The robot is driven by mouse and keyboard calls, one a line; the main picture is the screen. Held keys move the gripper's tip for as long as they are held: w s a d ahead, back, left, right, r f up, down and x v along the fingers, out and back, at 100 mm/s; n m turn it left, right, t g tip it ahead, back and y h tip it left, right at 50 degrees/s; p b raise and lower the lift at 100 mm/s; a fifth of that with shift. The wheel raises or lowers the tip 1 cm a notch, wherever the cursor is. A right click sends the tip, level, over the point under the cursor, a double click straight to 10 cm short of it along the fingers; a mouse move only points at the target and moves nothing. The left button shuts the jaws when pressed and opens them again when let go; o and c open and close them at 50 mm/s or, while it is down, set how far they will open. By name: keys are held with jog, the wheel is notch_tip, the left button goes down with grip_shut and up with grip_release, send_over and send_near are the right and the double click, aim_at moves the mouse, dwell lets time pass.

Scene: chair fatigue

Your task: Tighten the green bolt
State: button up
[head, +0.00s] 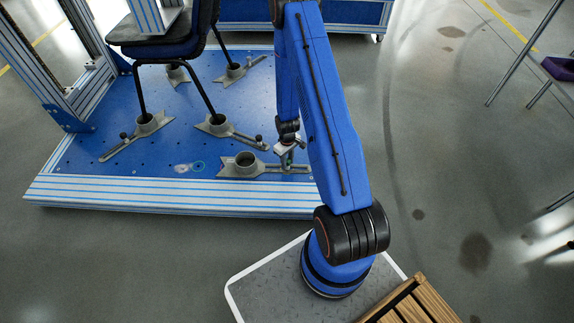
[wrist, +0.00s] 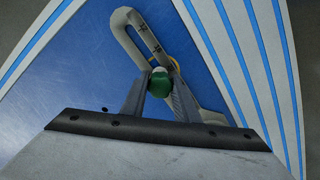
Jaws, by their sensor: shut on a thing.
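The green bolt (wrist: 160,78) sits between the fingers of my gripper (wrist: 159,88) in the wrist view, with a pale top showing above it. My gripper is shut on it. A grey slotted bracket arm (wrist: 128,22) with dark scale marks lies beyond the bolt. In the head view my gripper (head: 287,148) is low over the front right of the blue platform (head: 110,178), at the slotted arm of the nearest grey cup clamp (head: 243,162). My arm partly hides that spot, and the bolt is too small to make out clearly there.
A dark chair (head: 165,45) stands with its legs in several grey cup clamps on the platform. A metal frame (head: 70,60) rises at the left. Wooden slats (head: 415,303) are at the bottom right. Open grey floor (head: 455,150) lies right of my arm.

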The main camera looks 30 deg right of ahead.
jog(key=shift+m, duration=1.2)
jog(key=shift+m, duration=2)
jog(key=o, duration=1.1)
jog(key=shift+c, duration=0.2)
notch_tip(320, 180, up, 17)
jog(key=shift+r, duration=0.2)
